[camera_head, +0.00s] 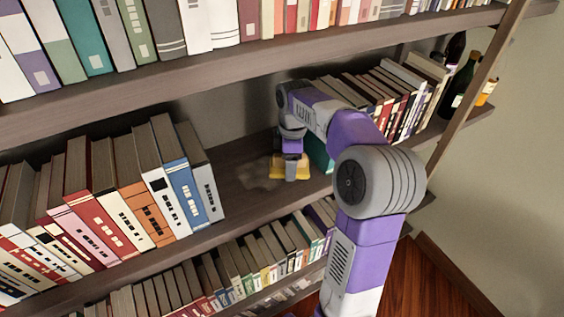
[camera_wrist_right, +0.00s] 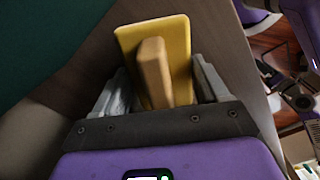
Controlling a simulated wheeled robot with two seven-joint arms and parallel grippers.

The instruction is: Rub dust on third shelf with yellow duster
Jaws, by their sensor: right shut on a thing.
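The yellow duster (camera_head: 276,167) rests flat on, or just above, the bare middle stretch of the shelf (camera_head: 232,165), between two groups of books. A faint grey dust patch (camera_head: 258,180) shows on the board to the left of the duster. My right gripper (camera_head: 291,157) is above the duster, pointing down. In the right wrist view my right gripper (camera_wrist_right: 160,85) is shut on the duster's wooden handle (camera_wrist_right: 154,72), with the yellow plate (camera_wrist_right: 181,50) beyond it. The board under the duster is hidden. My left gripper is not in view.
Leaning books (camera_head: 140,190) stand left of the gap. More books (camera_head: 395,95) stand to the right, partly behind my arm, with dark bottles (camera_head: 462,85) at the far end. The shelf above (camera_head: 200,72) overhangs, and a shelf of books (camera_head: 255,260) lies below.

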